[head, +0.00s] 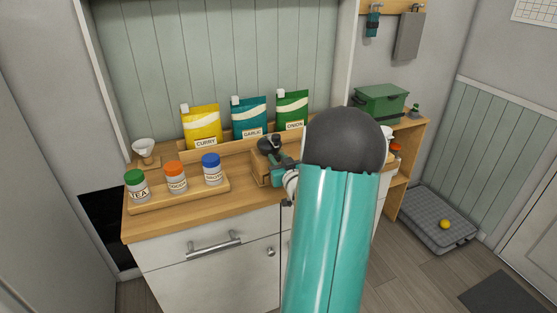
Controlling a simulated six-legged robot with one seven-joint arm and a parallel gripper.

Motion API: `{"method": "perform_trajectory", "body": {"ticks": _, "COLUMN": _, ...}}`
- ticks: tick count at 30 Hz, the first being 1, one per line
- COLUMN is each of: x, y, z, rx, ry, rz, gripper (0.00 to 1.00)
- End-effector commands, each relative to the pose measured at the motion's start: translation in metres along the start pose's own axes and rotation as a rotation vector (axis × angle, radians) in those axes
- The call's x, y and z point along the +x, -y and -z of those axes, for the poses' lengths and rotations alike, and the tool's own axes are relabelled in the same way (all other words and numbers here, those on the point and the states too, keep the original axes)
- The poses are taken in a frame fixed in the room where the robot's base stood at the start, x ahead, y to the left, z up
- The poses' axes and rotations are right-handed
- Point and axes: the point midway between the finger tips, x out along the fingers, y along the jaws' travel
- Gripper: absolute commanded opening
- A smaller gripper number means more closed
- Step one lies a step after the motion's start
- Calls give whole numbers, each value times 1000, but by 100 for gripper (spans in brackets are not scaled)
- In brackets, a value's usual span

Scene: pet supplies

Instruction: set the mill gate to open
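A small dark device (268,144) with a black top stands on the wooden counter, right of the jar tray; it may be the mill. Its gate cannot be made out at this size. My teal arm with a dark round joint fills the right of the middle and hides part of the counter. My gripper (279,173) is at the end of the arm, close beside the dark device. Its fingers are small and partly hidden, so I cannot tell whether they touch the device or are open.
A wooden tray (150,204) holds jars with green (134,177), orange (174,168) and blue (211,160) lids. Yellow (201,124), teal (249,117) and green (292,109) pouches stand behind. A white funnel (144,147) is at left, a green box (380,103) at right.

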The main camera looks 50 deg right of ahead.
Motion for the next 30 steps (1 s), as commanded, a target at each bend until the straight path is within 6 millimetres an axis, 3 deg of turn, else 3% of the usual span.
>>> {"method": "perform_trajectory", "body": {"ticks": 7, "x": -4, "y": 0, "z": 0, "rx": -1, "ry": 0, "rz": -1, "gripper": 0}}
{"method": "perform_trajectory", "body": {"ticks": 14, "x": -29, "y": 0, "z": 1, "rx": -2, "ry": 0, "rz": 0, "gripper": 0}}
{"method": "perform_trajectory", "body": {"ticks": 21, "x": -30, "y": 0, "z": 0, "rx": -1, "ry": 0, "rz": 0, "gripper": 0}}
{"method": "perform_trajectory", "body": {"ticks": 22, "x": -30, "y": 0, "z": 0, "rx": -1, "ry": 0, "rz": 0, "gripper": 30}}
{"method": "perform_trajectory", "body": {"ticks": 24, "x": -30, "y": 0, "z": 0, "rx": -1, "ry": 0, "rz": 0, "gripper": 44}}
{"method": "perform_trajectory", "body": {"ticks": 30, "x": -29, "y": 0, "z": 0, "rx": 0, "ry": 0, "rz": 0, "gripper": 47}}
